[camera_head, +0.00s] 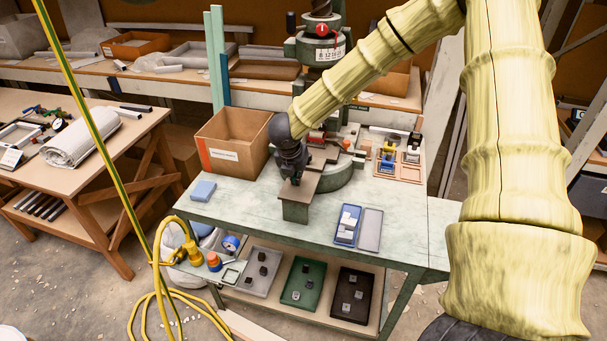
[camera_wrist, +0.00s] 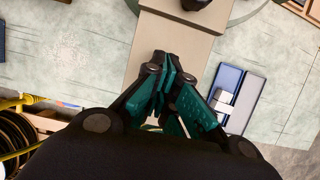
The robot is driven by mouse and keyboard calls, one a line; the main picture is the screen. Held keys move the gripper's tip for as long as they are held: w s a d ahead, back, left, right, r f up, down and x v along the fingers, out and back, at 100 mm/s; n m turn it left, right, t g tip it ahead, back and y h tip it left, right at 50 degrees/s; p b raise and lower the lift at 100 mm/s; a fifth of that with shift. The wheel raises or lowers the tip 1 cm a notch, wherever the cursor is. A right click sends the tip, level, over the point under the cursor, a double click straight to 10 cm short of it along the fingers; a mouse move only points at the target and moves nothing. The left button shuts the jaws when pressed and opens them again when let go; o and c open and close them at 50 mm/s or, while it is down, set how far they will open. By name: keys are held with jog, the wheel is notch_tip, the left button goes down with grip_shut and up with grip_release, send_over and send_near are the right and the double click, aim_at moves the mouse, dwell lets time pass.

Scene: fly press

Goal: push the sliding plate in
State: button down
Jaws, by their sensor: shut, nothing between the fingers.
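The sliding plate, as far as I can tell, is the flat brown-grey strip (camera_head: 322,183) sticking out from the front of the green fly press (camera_head: 342,176) over a green block. In the wrist view the strip (camera_wrist: 145,48) runs toward the top, with a step or seam across it. My gripper (camera_head: 294,180) is shut and empty, pointing down over the near end of the strip. The fingertips (camera_wrist: 166,66) overlap the strip in the wrist view. I cannot tell whether they touch it. My wrist hides part of the strip in the head view.
A cardboard box (camera_head: 232,142) stands left of the press, with a blue block (camera_head: 203,190) before it. A blue case (camera_head: 347,225) with a grey lid lies right of the strip. A wooden tray (camera_head: 398,166) is at back right. The front bench top is mostly clear.

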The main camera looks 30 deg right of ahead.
jog(key=b+v, duration=0.1)
jog(key=v, duration=0.8)
jog(key=shift+d+b, duration=0.15)
jog(key=shift+b, duration=0.25)
jog(key=shift+r, duration=0.1)
